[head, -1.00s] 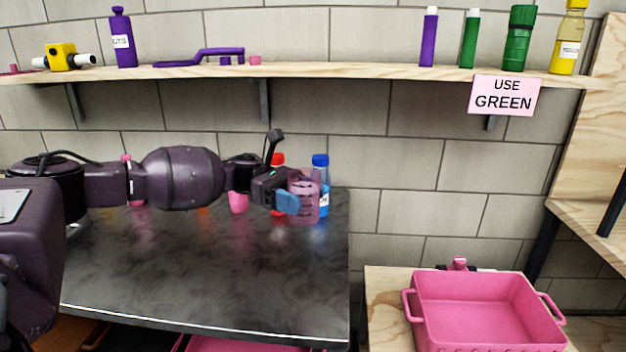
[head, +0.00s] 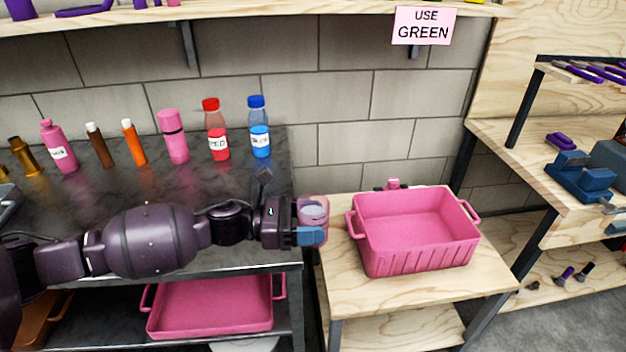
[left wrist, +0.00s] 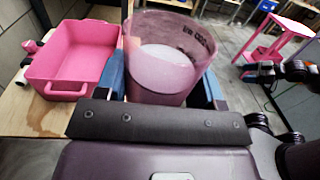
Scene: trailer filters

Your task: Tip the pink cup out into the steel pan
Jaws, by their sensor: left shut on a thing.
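The pink cup (head: 313,212) is see-through and stands about upright in my left gripper (head: 308,236), left of a pink pan. In the left wrist view the cup (left wrist: 165,65) has markings on its wall and pale contents inside. The blue fingers of my left gripper (left wrist: 162,88) are shut on its two sides. The pan's inside looks empty. It also shows in the left wrist view (left wrist: 75,55).
The wooden table (head: 345,290) stands right of the dark counter (head: 100,200). Several bottles, among them a red one (head: 216,130) and a blue one (head: 259,128), line the counter's back. A pink tray (head: 212,305) lies below. A "USE GREEN" sign (head: 422,26) hangs above.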

